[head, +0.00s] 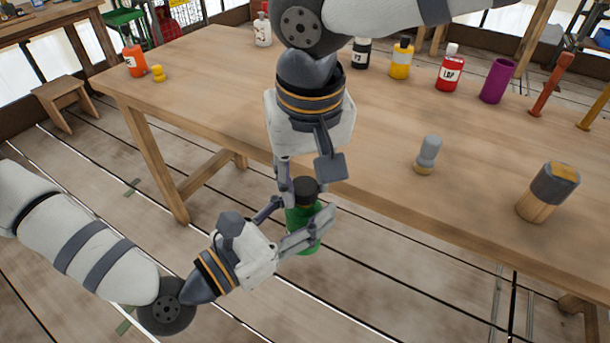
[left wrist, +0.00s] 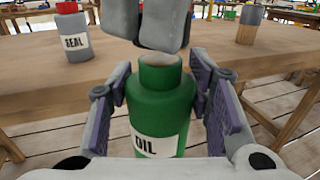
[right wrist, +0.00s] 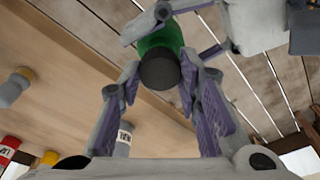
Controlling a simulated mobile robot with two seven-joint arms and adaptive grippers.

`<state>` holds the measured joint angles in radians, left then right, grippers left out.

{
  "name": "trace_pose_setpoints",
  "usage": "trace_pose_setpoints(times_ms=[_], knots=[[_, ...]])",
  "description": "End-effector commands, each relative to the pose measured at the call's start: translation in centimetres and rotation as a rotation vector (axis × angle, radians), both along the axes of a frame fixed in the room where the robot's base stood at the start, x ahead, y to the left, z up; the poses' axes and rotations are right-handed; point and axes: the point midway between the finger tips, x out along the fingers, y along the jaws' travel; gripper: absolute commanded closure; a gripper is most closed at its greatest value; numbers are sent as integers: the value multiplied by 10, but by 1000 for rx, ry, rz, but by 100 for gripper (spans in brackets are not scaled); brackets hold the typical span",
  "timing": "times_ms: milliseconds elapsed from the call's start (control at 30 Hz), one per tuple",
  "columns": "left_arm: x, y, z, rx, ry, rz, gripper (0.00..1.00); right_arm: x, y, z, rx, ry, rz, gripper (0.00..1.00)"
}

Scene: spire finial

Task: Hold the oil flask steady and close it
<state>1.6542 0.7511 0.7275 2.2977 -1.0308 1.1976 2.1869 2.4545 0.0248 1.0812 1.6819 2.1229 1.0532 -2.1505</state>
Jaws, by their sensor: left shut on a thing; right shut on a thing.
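The green oil flask (head: 303,238) is upright in front of the table's front edge; its OIL label shows in the left wrist view (left wrist: 162,110). My left gripper (head: 298,214) is shut around the flask's body from the side. A black cap (head: 305,186) is right above the flask, and my right gripper (head: 306,180), pointing down, is shut on it. The cap also shows in the right wrist view (right wrist: 160,69), in line with the flask. In the left wrist view the neck's pale top rim shows just below the right fingers, which mostly hide the cap; I cannot tell whether they touch.
The wooden table (head: 215,85) lies behind the flask. On it stand a grey-and-wood piece (head: 548,192), a small grey stopper-like piece (head: 428,155), a red bottle (head: 450,70), a yellow bottle (head: 401,60) and a purple cylinder (head: 496,80). An orange bottle (head: 135,60) stands at the left.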

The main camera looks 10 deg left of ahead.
Motion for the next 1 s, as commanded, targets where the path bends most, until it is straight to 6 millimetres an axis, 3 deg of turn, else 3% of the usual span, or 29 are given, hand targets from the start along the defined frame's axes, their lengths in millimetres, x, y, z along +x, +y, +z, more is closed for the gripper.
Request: trace_pose_setpoints(times_ms=[233,1000], knots=[[0,0,0,-1,-1,0,100,0,0,-14,0,0,1,80],[0,0,0,-1,-1,0,100,0,0,-20,-1,1,1,80]])
